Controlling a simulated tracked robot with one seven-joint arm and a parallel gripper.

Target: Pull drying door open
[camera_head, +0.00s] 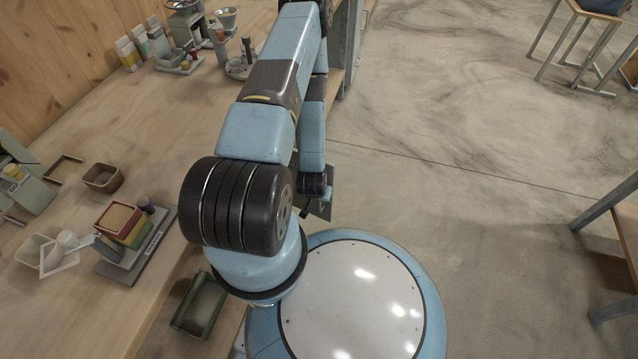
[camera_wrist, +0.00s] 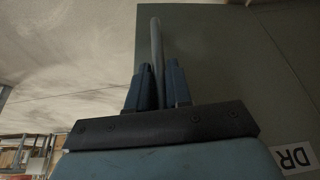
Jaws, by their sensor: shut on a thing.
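The drying door (camera_wrist: 235,70) is a flat grey-green panel that fills the right of the wrist view. A white label with the letters "DR" shows at its lower right. A grey bar handle (camera_wrist: 155,38) runs upright in front of the panel's left part. My gripper (camera_wrist: 158,80) has its two blue fingers on either side of the handle and is shut on it. A small piece of grey-green panel (camera_head: 325,197) shows beside my arm there, perhaps the door.
A wooden bench (camera_head: 150,120) runs along the left.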

